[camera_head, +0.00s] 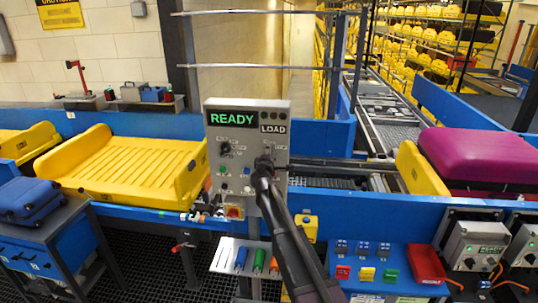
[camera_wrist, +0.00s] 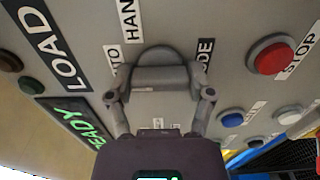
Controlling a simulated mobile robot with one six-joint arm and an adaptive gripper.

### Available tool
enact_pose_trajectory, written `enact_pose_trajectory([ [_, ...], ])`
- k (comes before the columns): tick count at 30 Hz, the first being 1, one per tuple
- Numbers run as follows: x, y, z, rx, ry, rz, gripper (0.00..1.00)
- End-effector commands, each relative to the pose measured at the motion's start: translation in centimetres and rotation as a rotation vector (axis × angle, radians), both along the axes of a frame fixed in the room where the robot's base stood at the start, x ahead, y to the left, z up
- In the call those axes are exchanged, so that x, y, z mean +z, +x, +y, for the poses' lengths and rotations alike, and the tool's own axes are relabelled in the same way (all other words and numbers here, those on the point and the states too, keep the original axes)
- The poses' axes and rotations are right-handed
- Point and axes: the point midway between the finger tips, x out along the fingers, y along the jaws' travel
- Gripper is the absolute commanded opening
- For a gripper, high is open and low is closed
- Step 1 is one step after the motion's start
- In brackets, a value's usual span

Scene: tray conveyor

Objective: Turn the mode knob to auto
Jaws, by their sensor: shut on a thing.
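The grey control panel (camera_head: 247,137) stands upright in the middle of the head view, with a green READY display (camera_head: 232,118) and a LOAD label at its top. My gripper (camera_head: 264,165) reaches its right half. In the wrist view my gripper (camera_wrist: 165,80) is shut on the mode knob (camera_wrist: 165,53), whose dark rounded edge shows just beyond the fingers. A HAND label (camera_wrist: 130,22), a partly covered AUTO label (camera_wrist: 113,56) and a partly covered MODE label (camera_wrist: 203,55) surround it. The fingers hide the knob's pointer, so its setting cannot be told.
A second black knob (camera_head: 225,147) is on the panel's left half. A red button (camera_wrist: 271,60) by the STOP label and a blue button (camera_wrist: 232,118) lie close to the gripper. A yellow tray (camera_head: 120,170) and a tray with a purple case (camera_head: 470,160) flank the panel.

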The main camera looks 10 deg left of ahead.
Motion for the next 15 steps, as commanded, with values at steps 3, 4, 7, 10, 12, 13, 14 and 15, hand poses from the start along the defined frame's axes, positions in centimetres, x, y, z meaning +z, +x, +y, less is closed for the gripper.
enact_pose_trajectory([
  [3, 0.05, 0.12, 0.03, 0.000, -0.005, -0.001, 0.21],
  [4, 0.05, 0.12, 0.03, 0.000, -0.005, -0.001, 0.21],
  [7, 0.06, 0.12, 0.04, 0.000, -0.005, -0.001, 0.74],
  [10, 0.05, 0.10, 0.04, 0.000, -0.003, -0.001, 1.00],
  [12, 0.04, 0.08, 0.04, 0.001, -0.003, -0.001, 1.00],
  [13, 0.04, 0.07, 0.04, 0.001, -0.002, -0.001, 1.00],
  [14, 0.03, 0.06, 0.04, 0.001, -0.002, -0.001, 1.00],
  [15, 0.03, 0.05, 0.04, 0.001, -0.002, -0.001, 1.00],
])
